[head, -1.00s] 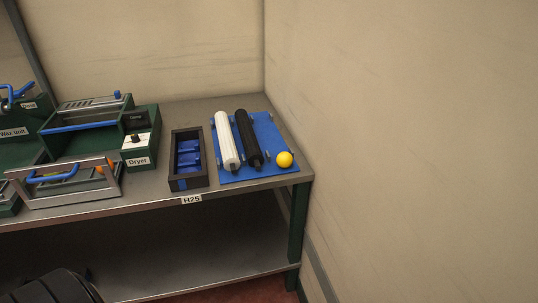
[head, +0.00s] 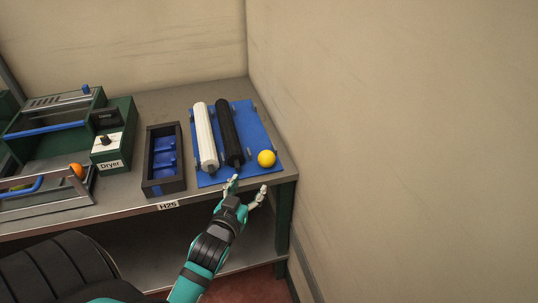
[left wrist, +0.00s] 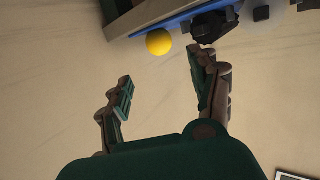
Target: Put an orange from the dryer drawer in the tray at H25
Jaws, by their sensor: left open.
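An orange (head: 76,170) lies in the open dryer drawer (head: 48,207) at the left of the head view, behind its blue handle. The tray at H25 (head: 180,186) is a dark box with a blue inside, standing behind the H25 label (head: 168,205); no orange shows in it. My left gripper (head: 248,187) is open and empty, in front of the bench edge near the blue roller board. It also shows open in the left wrist view (left wrist: 160,90), with a yellow ball (left wrist: 159,42) beyond the fingertips. My right gripper is not in view.
The yellow ball (head: 266,158) sits on the blue board (head: 243,180) beside a white roller (head: 204,137) and a black roller (head: 229,132). The dryer (head: 113,150) stands left of the tray. A wall closes off the right side.

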